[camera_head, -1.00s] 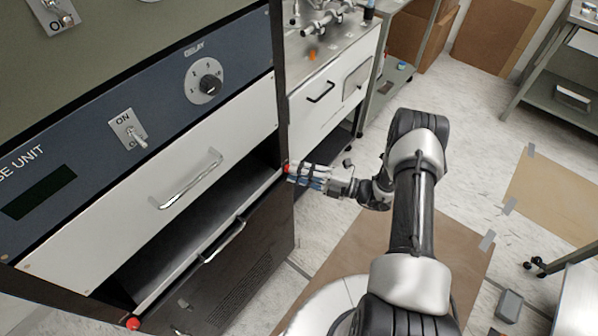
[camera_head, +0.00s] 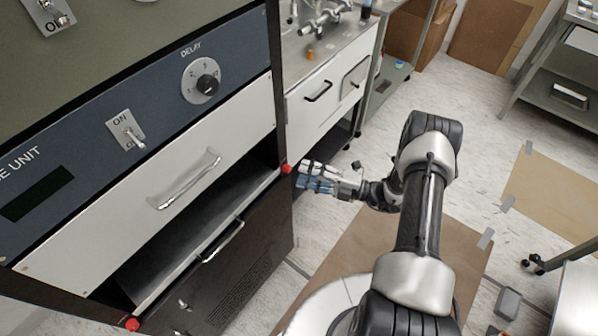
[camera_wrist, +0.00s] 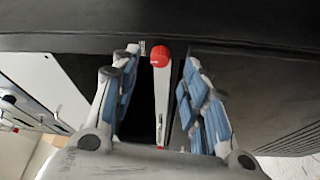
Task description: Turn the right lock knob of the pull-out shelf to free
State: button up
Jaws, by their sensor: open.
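The right lock knob (camera_head: 286,168) is a small red knob at the right end of the pull-out shelf (camera_head: 196,237). In the wrist view the red knob (camera_wrist: 160,56) lies beyond the fingertips, roughly midway between them. My gripper (camera_head: 301,178) is open with nothing between its blue-padded fingers, just right of the knob and apart from it. It also shows in the wrist view (camera_wrist: 163,62). A second red knob (camera_head: 132,324) sits at the shelf's left end. The exact turn of the right knob is too small to tell.
A white drawer front with a metal handle (camera_head: 186,180) is above the shelf, and a dark vented panel (camera_head: 235,278) is below it. A bench with white drawers (camera_head: 322,100) stands behind. Floor right of the cabinet is mostly clear.

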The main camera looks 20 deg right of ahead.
jog(key=shift+v, duration=2.3)
jog(key=s+a+r+n+g+h, duration=0.2)
jog(key=s+a+r+n+g, duration=0.15)
jog(key=r+n, duration=0.4)
jog(key=s+a+r+n+g+h, duration=0.2)
jog(key=a+r+n+g, duration=0.2)
jog(key=r+n, duration=0.35)
jog(key=s+a+r+n+g+h, duration=0.2)
jog(key=s+a+r+n+g, duration=0.15)
jog(key=r+n, duration=0.4)
jog(key=s+d+r+n+t+h, duration=0.1)
jog(key=s+r+n+h, duration=0.4)
jog(key=n, duration=0.6)
jog(key=s+d+r+n+t+h, duration=0.2)
jog(key=s+r+n+t+h, duration=0.2)
jog(key=s+n, duration=0.5)
jog(key=shift+s+d+r+n+t+h, duration=0.15)
jog(key=shift+s+r+n+t+h, duration=0.35)
jog(key=shift+n, duration=0.55)
jog(key=shift+w+f, duration=0.1)
